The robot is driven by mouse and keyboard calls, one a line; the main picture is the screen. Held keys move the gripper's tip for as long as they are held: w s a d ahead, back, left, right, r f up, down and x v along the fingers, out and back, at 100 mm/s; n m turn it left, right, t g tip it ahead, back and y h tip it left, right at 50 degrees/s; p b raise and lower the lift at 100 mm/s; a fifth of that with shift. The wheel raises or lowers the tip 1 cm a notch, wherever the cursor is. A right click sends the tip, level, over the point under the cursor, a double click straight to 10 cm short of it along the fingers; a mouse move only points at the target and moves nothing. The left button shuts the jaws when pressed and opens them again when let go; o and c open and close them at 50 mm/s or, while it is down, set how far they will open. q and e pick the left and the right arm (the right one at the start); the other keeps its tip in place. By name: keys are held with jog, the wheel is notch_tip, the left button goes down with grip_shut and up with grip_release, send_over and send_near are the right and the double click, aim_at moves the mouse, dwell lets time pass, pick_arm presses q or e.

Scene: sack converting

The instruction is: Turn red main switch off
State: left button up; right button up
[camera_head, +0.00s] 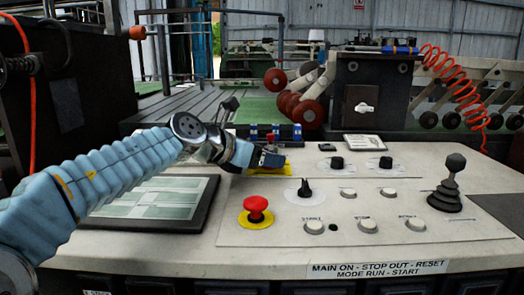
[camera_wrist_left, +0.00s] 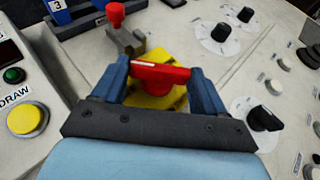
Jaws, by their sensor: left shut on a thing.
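The red main switch (camera_wrist_left: 160,76) has a bar-shaped handle on a yellow plate (camera_wrist_left: 160,97). In the left wrist view the handle lies across the picture between the two blue fingers of my left gripper (camera_wrist_left: 160,82), which is shut on it. In the head view my left gripper (camera_head: 268,160) is at the back of the console. It hides the switch there, and only part of the yellow plate shows beside it. My right gripper is in neither view.
A red mushroom button (camera_head: 256,207) on a yellow ring stands nearer on the console (camera_head: 180,252). Black knobs (camera_head: 305,188), push buttons and a joystick (camera_head: 451,185) are to the right. A red-topped lever (camera_wrist_left: 118,28) and blue numbered blocks (camera_wrist_left: 75,10) are close to the switch.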

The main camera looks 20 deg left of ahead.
pick_arm(q)
jog(key=shift+n+t+y, duration=0.3)
jog(key=shift+n+y, duration=0.1)
jog(key=o, duration=1.1)
jog(key=shift+c, duration=0.2)
